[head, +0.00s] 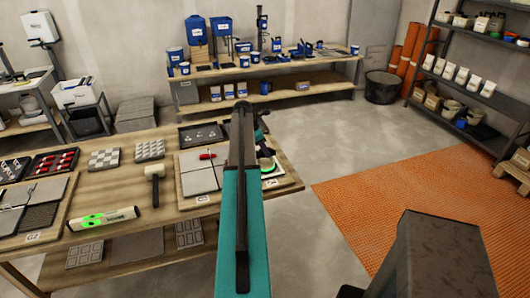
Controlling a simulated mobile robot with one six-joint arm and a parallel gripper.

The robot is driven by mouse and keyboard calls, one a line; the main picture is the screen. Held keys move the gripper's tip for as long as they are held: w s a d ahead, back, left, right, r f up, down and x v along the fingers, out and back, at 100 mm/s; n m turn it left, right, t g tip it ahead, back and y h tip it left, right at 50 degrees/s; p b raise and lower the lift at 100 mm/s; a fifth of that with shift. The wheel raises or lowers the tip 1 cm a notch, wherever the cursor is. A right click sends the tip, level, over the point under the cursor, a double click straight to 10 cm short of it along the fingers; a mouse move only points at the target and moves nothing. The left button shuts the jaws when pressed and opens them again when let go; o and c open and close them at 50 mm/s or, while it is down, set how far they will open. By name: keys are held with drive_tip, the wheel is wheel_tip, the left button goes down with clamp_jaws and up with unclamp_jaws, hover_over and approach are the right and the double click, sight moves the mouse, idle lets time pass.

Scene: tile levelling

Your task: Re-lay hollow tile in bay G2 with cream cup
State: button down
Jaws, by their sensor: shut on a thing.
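The board labelled G2 (62,214) lies at the left end of the wooden workbench. It holds several grey tiles, with a light tile (48,189) at its back right. A dark ribbed patch (38,217) shows at its front right; I cannot tell whether it is bare bed or a tile's underside. I cannot make out a hollow tile or the cream cup. My teal arm reaches over the right part of the bench, away from the G2 board, and hides my gripper and what it holds. A green-rimmed round item (267,166) shows partly beside the arm.
Trays (200,134) and sample tiles line the bench's back. Orange matting (420,200) covers floor at right.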

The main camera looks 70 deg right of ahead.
drive_tip(key=shift+r, duration=0.1)
idle(0.3)
drive_tip(key=shift+r+p, duration=0.65)
drive_tip(key=shift+r, duration=0.35)
drive_tip(key=shift+r+p, duration=2.3)
drive_tip(key=shift+r, duration=1.65)
drive_tip(key=shift+w, duration=0.15)
drive_tip(key=w+a+p, duration=0.1)
drive_tip(key=w+a, duration=1.4)
drive_tip(key=w, duration=0.4)
drive_tip(key=shift+a, duration=0.4)
drive_tip(key=shift+w, duration=0.15)
